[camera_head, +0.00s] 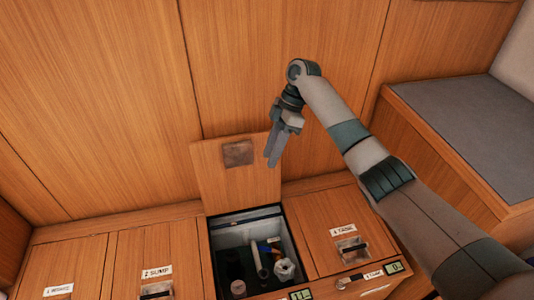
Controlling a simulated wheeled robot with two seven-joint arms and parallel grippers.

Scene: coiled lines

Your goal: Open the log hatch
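One floor hatch is open, between the hatch labelled SUMP (158,272) and the hatch labelled TANK (343,230). Its lid (215,178) stands raised, near upright, close to the wooden panel behind, with a square brownish patch (238,153) on the face toward me. No label shows on this lid, so I cannot read whether it is the log hatch. My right gripper (270,160) points down in front of the lid's upper right edge. Nothing shows between its fingers; whether they are apart or together, and whether they touch the lid, is unclear. My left gripper is out of view.
A hatch (62,275) at far left, SUMP and TANK are closed. A grey-topped bench (470,120) stands right. Small displays (394,267) sit along the front.

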